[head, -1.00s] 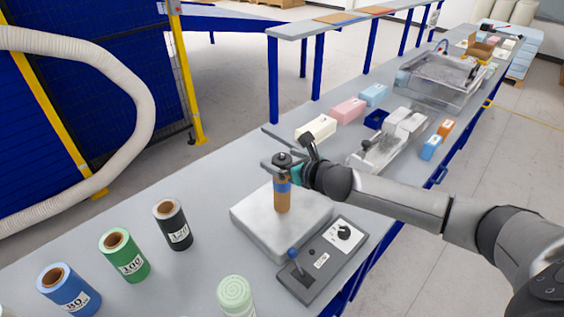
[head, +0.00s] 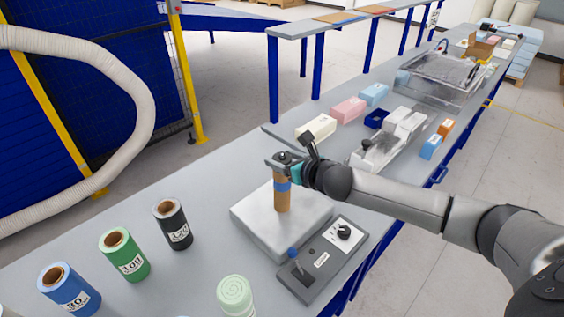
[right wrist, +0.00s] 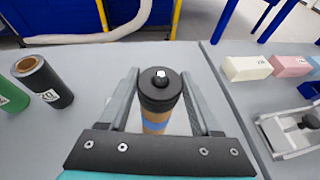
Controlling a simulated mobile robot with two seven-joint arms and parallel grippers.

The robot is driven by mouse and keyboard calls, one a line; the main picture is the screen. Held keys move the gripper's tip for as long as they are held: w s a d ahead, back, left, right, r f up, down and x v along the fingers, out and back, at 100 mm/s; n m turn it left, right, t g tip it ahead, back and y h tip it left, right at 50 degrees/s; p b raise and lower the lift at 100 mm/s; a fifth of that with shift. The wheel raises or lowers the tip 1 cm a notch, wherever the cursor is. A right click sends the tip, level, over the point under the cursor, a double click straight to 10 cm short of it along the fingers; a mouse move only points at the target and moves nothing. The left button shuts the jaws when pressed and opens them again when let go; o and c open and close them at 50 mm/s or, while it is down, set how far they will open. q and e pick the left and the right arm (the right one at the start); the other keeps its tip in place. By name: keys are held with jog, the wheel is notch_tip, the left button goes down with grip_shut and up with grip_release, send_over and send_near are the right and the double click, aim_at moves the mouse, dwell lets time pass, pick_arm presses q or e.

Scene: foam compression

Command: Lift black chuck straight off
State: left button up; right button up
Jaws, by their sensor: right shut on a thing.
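The black chuck (right wrist: 161,88) is a round dark cap with a pale centre stud. It sits on top of an upright brown roll with a blue band (head: 283,198), on a grey block (head: 257,224). In the head view the chuck (head: 288,156) is partly hidden by my right gripper (head: 286,161). My right gripper is shut on the chuck, coming in from the right. In the right wrist view its two fingers (right wrist: 160,80) stand on either side of the chuck. My left gripper is not in view.
A control box with a blue-knobbed lever (head: 321,262) sits right in front of the block. Black (head: 173,224), green (head: 125,255) and blue (head: 69,291) rolls stand at left. A light green roll (head: 235,296) is in front. Cream (head: 316,127) and pink (head: 348,110) blocks lie behind.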

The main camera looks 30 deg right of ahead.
jog(key=shift+c, duration=0.4)
jog(key=shift+r, duration=0.1)
jog(key=shift+r, duration=0.2)
notch_tip(320, 180, up, 20)
jog(key=p, duration=0.3)
jog(key=shift+f, duration=0.25)
